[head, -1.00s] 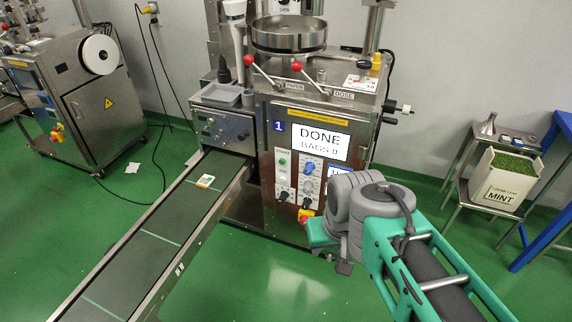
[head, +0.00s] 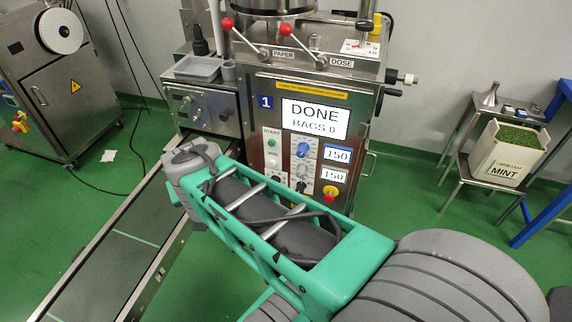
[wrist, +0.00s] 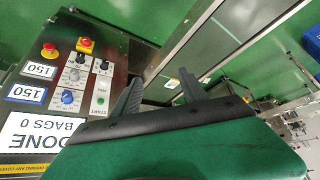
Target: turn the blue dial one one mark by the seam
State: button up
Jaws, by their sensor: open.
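The blue dial (head: 303,149) is on the control panel of the steel machine, below the screen and left of the upper 150 display. It also shows in the wrist view (wrist: 67,97), at the left, with the panel turned nearly upside down. My gripper (wrist: 160,80) is open and empty in the wrist view, to the right of the dial and apart from it. Its fingers point over the conveyor side. In the head view my arm crosses in front of the conveyor and the gripper fingers are hidden. The dial's exact pointer mark is too small to read.
The screen (head: 315,119) reads DONE, BAGS 0. A grey dial (head: 301,169), black knobs and a red emergency button (head: 330,193) sit below the blue dial. A green start button (head: 272,143) is left. A small packet (wrist: 172,83) lies on the conveyor. A mint box (head: 503,150) stands right.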

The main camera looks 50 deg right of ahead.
jog(key=w+d+f+m+t+h+b, duration=0.25)
jog(key=d+f+m+h+b, duration=0.2)
jog(key=d+f+b, duration=0.6)
jog(key=m+g+h+b, duration=0.1)
jog(key=m+h+b, duration=0.75)
jog(key=b, duration=0.65)
send_near(300, 155)
jog(key=w+d+f+n+h, duration=0.1)
jog(key=d+f, duration=0.1)
jog(key=d, duration=0.1)
jog(key=x, duration=0.4)
jog(key=r+x, duration=0.1)
jog(key=x, duration=0.1)
jog(key=shift+w+d, duration=0.2)
jog(key=shift+w+d+r, duration=0.1)
jog(key=shift+w+d, duration=0.1)
jog(key=shift+d, duration=0.2)
grip_shut()
